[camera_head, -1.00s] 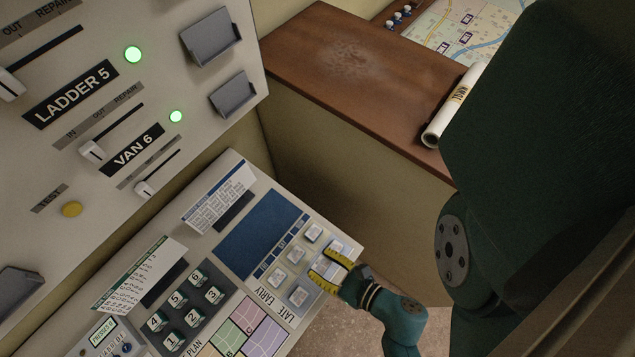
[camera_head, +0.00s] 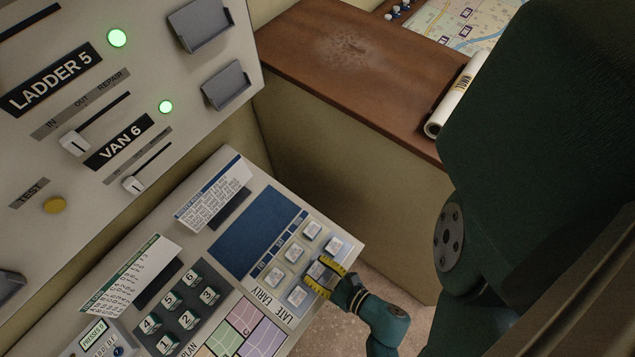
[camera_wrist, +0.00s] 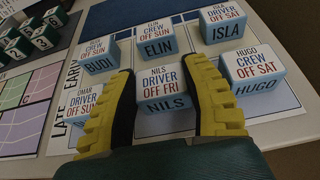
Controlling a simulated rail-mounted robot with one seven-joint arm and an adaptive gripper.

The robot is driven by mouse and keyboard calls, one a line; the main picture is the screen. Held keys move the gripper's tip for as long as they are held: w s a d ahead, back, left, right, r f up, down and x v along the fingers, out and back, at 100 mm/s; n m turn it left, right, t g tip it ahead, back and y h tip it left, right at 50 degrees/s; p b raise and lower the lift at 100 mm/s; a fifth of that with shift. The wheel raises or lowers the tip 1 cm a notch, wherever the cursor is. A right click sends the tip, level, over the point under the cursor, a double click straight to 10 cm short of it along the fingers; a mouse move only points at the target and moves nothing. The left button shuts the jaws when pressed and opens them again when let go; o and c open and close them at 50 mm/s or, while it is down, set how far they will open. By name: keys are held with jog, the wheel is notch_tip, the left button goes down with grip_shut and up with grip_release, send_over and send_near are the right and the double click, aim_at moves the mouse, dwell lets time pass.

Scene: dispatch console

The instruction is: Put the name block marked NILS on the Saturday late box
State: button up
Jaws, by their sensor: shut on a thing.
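The NILS name block (camera_wrist: 166,88) is pale blue with a white top reading "NILS DRIVER OFF FRI". My gripper (camera_wrist: 162,72) is shut on it, one yellow finger on each side. In the head view my gripper (camera_head: 322,275) reaches in from the lower right over the roster board (camera_head: 322,316). I cannot tell whether the block is lifted or touches the board. The OMAR block (camera_wrist: 86,103) is left of the gripper and the HUGO block (camera_wrist: 252,72) is right, both in the row by LATE.
The BUDI (camera_wrist: 100,58), ELIN (camera_wrist: 156,38) and ISLA (camera_wrist: 224,24) blocks stand in the row behind, by EARLY. Neighbouring blocks leave little room beside the fingers. A blue panel (camera_head: 260,230) and numbered green blocks (camera_head: 188,296) lie to the left.

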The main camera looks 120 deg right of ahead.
jog(key=shift+f, duration=0.15)
jog(key=o, duration=1)
jog(key=shift+r, duration=0.2)
jog(key=shift+a+r, duration=0.1)
jog(key=shift+a, duration=0.05)
jog(key=p+v, duration=0.1)
jog(key=v, duration=1)
jog(key=shift+s+a, duration=0.2)
jog(key=shift+a, duration=0.05)
jog(key=shift+r, duration=0.1)
